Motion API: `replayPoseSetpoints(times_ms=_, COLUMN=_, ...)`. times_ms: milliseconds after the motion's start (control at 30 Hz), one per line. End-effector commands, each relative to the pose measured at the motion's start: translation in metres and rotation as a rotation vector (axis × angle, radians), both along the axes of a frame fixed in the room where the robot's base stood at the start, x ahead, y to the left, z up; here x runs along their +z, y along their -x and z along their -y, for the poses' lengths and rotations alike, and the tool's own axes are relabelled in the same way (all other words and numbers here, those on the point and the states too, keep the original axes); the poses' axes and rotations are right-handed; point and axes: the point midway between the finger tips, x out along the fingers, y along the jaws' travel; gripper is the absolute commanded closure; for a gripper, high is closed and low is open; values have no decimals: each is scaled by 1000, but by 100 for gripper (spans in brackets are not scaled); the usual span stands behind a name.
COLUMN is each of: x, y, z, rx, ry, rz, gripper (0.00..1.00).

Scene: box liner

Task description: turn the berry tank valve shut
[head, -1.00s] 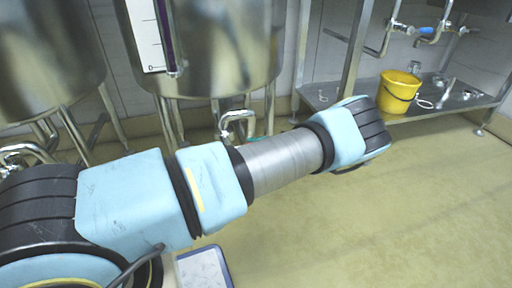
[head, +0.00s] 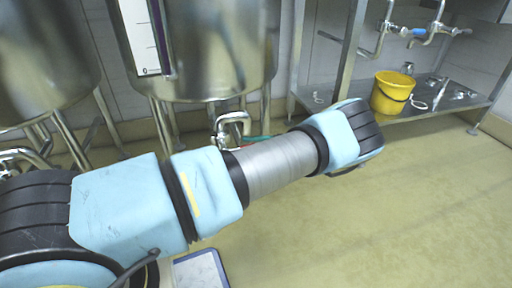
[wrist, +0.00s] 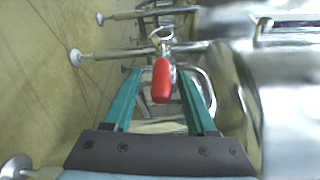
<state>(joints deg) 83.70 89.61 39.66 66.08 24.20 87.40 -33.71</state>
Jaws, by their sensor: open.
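The tank (head: 215,50) with a dark purple level gauge (head: 160,35) stands on metal legs at the upper middle of the head view. Its curved outlet pipe (head: 232,125) hangs below it. In the wrist view a red valve handle (wrist: 161,80) points toward the camera, with a metal ring and pipework behind it. My gripper (wrist: 161,75) is open, its two teal fingers on either side of the handle in the picture. I cannot tell whether they touch it. In the head view my arm hides most of the gripper; a teal and reddish sliver shows by the outlet.
Another steel tank (head: 40,60) stands at the left. A yellow bucket (head: 391,92) sits on a low metal shelf (head: 440,101) at the right, below pipes with a blue-handled tap. A blue-edged tray (head: 203,270) is at the bottom. Open floor lies at the right.

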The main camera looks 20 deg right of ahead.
Motion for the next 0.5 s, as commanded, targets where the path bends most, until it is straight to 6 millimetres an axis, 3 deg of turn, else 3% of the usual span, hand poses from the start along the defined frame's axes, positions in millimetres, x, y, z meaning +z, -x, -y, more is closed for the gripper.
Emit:
replayPoseSetpoints(times_ms=167, x=1, y=8, z=16, rx=-3, ry=3, rz=0, gripper=43)
replayPoseSetpoints(times_ms=500, x=3, y=40, z=72, rx=-3, ry=2, rz=-1, gripper=43)
